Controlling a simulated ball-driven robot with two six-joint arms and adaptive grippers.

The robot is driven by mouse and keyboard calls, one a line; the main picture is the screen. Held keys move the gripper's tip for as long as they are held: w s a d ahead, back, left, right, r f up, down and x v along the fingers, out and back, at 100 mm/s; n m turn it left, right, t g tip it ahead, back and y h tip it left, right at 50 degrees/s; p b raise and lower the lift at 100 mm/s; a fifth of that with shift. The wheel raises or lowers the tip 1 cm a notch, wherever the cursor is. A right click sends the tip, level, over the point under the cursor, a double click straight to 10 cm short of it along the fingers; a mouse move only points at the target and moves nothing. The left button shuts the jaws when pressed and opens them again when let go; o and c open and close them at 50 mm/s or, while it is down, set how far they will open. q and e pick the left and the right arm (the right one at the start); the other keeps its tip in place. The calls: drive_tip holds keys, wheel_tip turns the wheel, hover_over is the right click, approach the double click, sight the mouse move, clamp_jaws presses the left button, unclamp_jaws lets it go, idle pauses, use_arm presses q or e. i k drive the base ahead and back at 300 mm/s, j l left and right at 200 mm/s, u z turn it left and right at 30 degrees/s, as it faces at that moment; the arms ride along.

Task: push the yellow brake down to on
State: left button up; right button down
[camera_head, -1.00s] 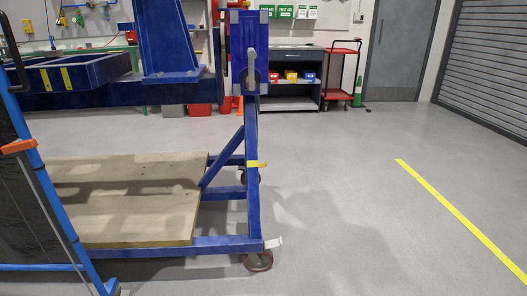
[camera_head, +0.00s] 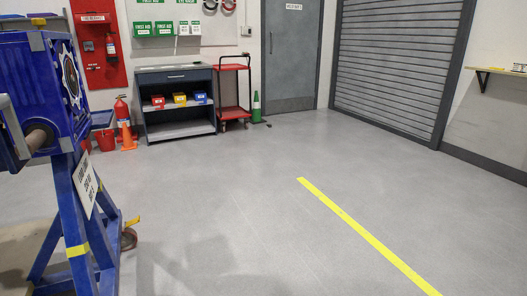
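The blue rotary jig (camera_head: 75,215) stands at the left edge, cut off by the frame. A small yellow tab (camera_head: 132,221) sticks out at its far foot, just above a brown caster wheel (camera_head: 129,239). It may be the brake; it is too small to tell whether it is up or down. A yellow band (camera_head: 78,250) wraps the near leg. Neither my left nor my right gripper is in view, and nothing is seen touching the jig.
Open grey floor lies right of the jig, crossed by a yellow floor line (camera_head: 360,230). A dark cabinet (camera_head: 176,100), a red trolley (camera_head: 234,95) and orange cone (camera_head: 127,136) stand at the back. A white sign (camera_head: 86,184) hangs on the jig.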

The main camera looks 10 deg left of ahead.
sight(127, 225)
drive_tip(key=i+l, duration=0.1)
drive_tip(key=i, duration=0.5)
drive_tip(key=i+l+z, duration=0.1)
drive_tip(key=i, duration=0.5)
